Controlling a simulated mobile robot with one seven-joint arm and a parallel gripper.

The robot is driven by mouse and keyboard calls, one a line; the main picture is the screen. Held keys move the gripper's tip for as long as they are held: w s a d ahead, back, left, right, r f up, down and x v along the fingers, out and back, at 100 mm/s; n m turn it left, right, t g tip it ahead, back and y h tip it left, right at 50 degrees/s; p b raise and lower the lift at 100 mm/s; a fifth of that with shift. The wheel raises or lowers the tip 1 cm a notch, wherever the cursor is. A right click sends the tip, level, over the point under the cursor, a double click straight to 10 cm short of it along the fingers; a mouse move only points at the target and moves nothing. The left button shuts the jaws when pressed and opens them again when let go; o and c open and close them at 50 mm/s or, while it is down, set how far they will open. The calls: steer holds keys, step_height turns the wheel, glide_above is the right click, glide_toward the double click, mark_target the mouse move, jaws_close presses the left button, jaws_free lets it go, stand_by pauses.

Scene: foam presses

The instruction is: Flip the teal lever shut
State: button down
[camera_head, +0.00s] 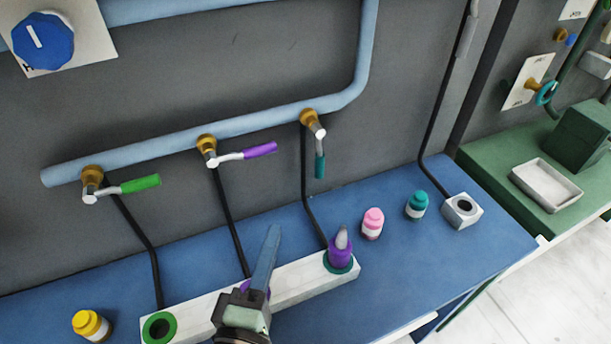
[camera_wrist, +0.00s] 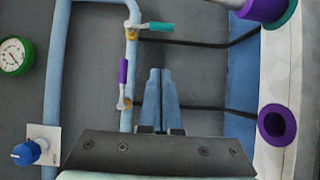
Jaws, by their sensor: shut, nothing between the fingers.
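The teal lever (camera_head: 320,164) hangs straight down from the rightmost brass valve (camera_head: 310,118) on the blue pipe, crosswise to the pipe.
The purple lever (camera_head: 261,150) and green lever (camera_head: 140,184) lie roughly along the pipe. On the white block (camera_head: 300,281), a purple bottle (camera_head: 340,254) stands in the teal-ringed socket. Pink (camera_head: 373,223), teal (camera_head: 417,204) and yellow (camera_head: 90,325) bottles stand on the blue bench.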

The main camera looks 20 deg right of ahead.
mark_target(320, 157)
steer(key=s+d+p+x, duration=0.1)
steer(key=p+x, duration=0.3)
steer(key=x, duration=0.9)
steer(key=shift+s+d, duration=0.25)
steer(key=shift+d, duration=0.4)
steer(key=shift+d+f+n+b, duration=0.15)
steer(key=shift+n+b, duration=0.15)
steer(key=shift+b, duration=0.4)
